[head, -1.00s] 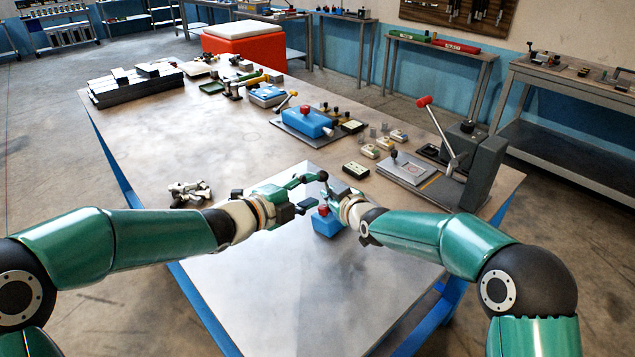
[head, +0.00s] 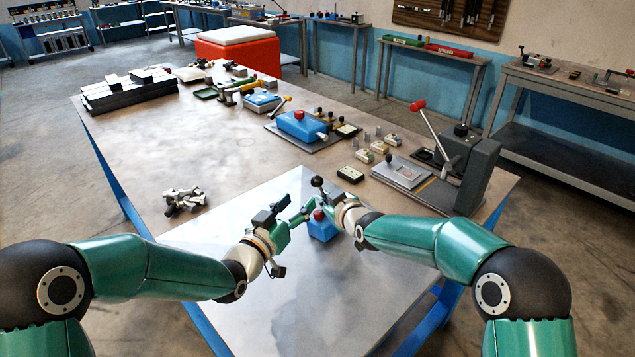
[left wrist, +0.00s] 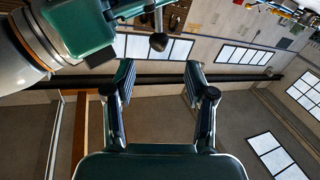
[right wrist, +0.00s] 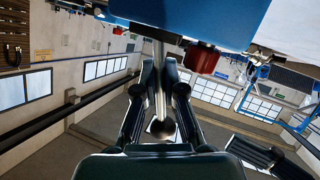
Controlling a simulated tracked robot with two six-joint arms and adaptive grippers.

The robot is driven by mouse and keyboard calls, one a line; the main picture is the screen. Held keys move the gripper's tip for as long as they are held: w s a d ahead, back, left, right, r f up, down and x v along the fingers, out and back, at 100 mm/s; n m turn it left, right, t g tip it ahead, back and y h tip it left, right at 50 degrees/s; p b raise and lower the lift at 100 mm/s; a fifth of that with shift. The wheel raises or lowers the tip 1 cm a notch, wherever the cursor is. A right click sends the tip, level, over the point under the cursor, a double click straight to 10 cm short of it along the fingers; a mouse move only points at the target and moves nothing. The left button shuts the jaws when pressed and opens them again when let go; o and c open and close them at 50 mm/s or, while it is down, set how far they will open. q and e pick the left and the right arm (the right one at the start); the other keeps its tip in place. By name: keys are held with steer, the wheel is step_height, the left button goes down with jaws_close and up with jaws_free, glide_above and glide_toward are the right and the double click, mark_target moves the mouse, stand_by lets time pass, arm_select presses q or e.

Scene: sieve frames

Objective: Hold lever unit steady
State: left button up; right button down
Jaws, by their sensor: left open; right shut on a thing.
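The lever unit (head: 322,230) is a blue block with a red knob and a thin lever ending in a dark ball. In the head view it is at the front metal plate; I cannot tell whether it touches the plate. My right gripper (head: 336,196) is shut on the lever. In the right wrist view the metal rod (right wrist: 159,75) runs between its fingers, with the blue body above. My left gripper (head: 287,214) is open and empty, just left of the unit. The left wrist view shows its parted fingers (left wrist: 160,85) and the dark ball (left wrist: 158,42) beyond them.
A grey press with a red-tipped lever (head: 470,165) stands at the right edge of the table. A larger blue fixture (head: 300,126) stands farther back. Small grey parts (head: 184,199) lie at the left.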

mark_target(317, 182)
arm_select(q)
steer(key=x, duration=0.9)
steer(key=shift+w+d, duration=0.25)
steer(key=shift+c, duration=0.3)
jaws_close()
